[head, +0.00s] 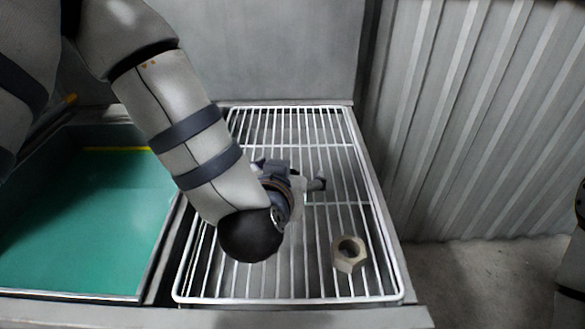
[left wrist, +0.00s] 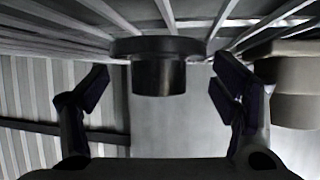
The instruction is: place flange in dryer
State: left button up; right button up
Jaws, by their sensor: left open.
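A dark flange (left wrist: 158,76), a round disc with a short cylinder, shows in the left wrist view between my left gripper's fingers. Its disc appears to be against the white wire rack (head: 348,130), which lies along the top of that view; the cylinder points away from the rack. My left gripper (left wrist: 160,88) is open, one finger on either side of the flange with gaps between. In the head view my left gripper (head: 308,184) is low over the middle of the rack, and I cannot make out the flange there. My right gripper is out of view.
A beige hex nut (head: 348,254) sits on the rack's front right; it also shows in the left wrist view (left wrist: 295,75). A green-floored bin (head: 80,215) is at left. A corrugated wall (head: 480,120) stands at right. The rack's far part is clear.

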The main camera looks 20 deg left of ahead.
pick_arm(q)
jog(key=shift+s+d+r, duration=0.1)
jog(key=shift+s+r, duration=0.2)
jog(key=shift+s, duration=0.35)
jog(key=c, duration=0.3)
jog(key=shift+f, duration=0.1)
jog(key=c, duration=1.6)
